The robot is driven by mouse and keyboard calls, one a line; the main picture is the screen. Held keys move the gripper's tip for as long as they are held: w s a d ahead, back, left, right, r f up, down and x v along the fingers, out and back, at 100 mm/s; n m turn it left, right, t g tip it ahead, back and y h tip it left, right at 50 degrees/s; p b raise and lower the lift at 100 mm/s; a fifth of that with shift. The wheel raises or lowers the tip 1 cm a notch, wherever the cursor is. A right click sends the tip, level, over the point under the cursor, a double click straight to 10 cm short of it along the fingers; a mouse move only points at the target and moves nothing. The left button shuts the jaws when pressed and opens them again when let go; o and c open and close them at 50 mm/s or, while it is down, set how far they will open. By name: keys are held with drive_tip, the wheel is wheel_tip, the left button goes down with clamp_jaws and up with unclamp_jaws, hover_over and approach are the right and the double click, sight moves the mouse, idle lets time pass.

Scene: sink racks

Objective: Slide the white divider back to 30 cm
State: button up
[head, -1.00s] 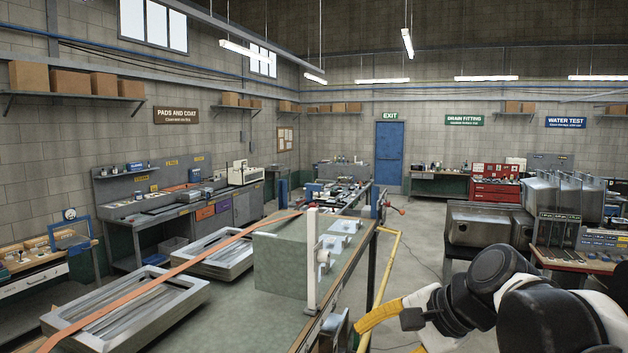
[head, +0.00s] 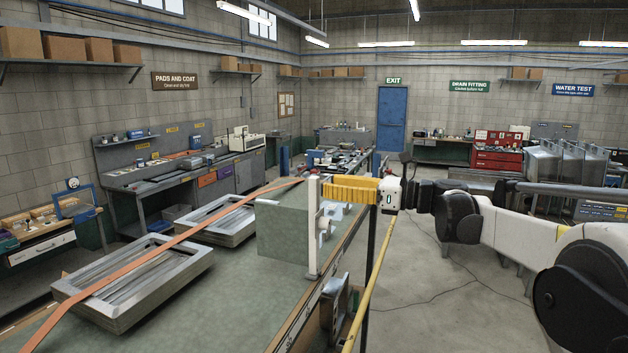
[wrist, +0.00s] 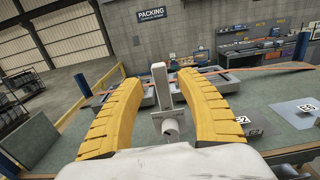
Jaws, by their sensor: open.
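The white divider (head: 313,228) is an upright white post with a round knob on its side, standing at the right edge of the green bench. In the wrist view the post (wrist: 159,86) rises between my yellow fingers, with the knob (wrist: 170,127) below and nearer to me. My gripper (head: 328,190) is open, its fingers level with the upper part of the post. In the wrist view the fingers of my gripper (wrist: 162,82) curve along both sides with a gap to the post. I cannot tell whether a fingertip touches it.
Metal frames (head: 135,285) lie on the bench's left part, with an orange strap (head: 165,250) across. A yellow rail (head: 371,290) runs along the bench's right side. Open floor (head: 440,290) lies to the right.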

sight(318, 184)
drive_tip(key=p+x, duration=0.1)
drive_tip(key=x, duration=0.4)
drive_tip(key=shift+d, duration=0.1)
drive_tip(key=shift+c, duration=0.5)
clamp_jaws()
